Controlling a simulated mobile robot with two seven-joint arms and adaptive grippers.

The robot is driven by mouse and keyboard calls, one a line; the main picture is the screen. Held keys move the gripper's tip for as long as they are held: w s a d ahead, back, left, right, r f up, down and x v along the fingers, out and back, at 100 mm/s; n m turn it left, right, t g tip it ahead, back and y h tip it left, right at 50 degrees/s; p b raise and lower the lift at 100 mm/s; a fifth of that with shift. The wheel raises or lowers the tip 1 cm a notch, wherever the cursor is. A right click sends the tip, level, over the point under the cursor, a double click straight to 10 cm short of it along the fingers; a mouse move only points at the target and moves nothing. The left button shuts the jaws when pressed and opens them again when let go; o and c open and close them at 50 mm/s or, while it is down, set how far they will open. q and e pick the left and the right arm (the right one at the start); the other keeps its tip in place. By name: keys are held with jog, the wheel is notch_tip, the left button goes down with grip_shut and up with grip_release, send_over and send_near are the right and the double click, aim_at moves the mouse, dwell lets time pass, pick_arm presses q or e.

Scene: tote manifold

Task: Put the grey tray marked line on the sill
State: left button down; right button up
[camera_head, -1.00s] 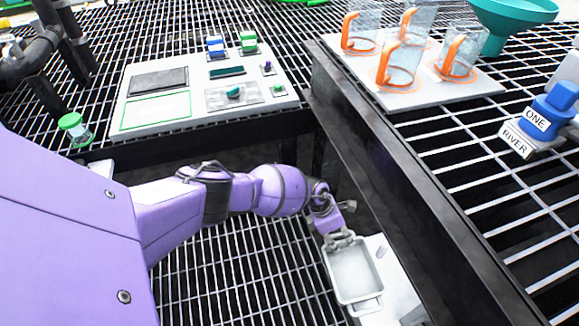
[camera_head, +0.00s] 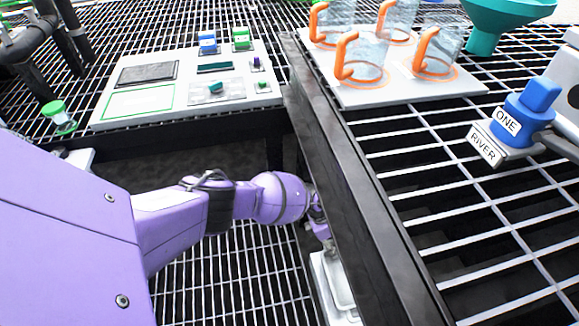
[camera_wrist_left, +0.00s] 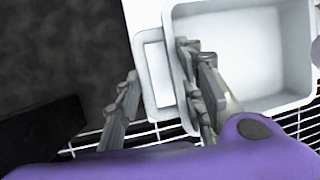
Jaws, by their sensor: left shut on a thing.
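A pale grey, shallow tray (camera_head: 340,284) with a raised rim is low behind the black beam, which hides part of it. In the left wrist view the tray (camera_wrist_left: 240,50) fills the upper right, with a loop-like handle at its near side. My left gripper (camera_wrist_left: 165,98) is shut on the tray at this handle side, one finger to each side. In the head view the left gripper (camera_head: 326,244) is mostly hidden by the beam. No line marking is readable on the tray. The sill cannot be told for certain. My right gripper is not in view.
A black beam (camera_head: 350,190) runs beside my left arm. A white panel (camera_head: 150,105) with small blocks lies at left. A white board (camera_head: 400,95) holds orange-handled jugs. A blue piece labelled ONE (camera_head: 525,108) sits on a base marked RIVER (camera_head: 487,148). Open grating surrounds these.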

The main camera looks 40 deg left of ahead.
pick_arm(q)
jog(key=shift+w+f+b, duration=0.15)
jog(key=shift+f+b, duration=0.25)
jog(key=shift+f, duration=0.5)
notch_tip(320, 180, down, 3)
jog(key=shift+r+b, duration=0.1)
jog(key=shift+b, duration=0.75)
jog(key=shift+r, duration=0.2)
jog(key=c, duration=1.6)
grip_release()
jog(key=shift+f, duration=0.25)
jog(key=o, duration=0.4)
jog(key=shift+o, duration=0.2)
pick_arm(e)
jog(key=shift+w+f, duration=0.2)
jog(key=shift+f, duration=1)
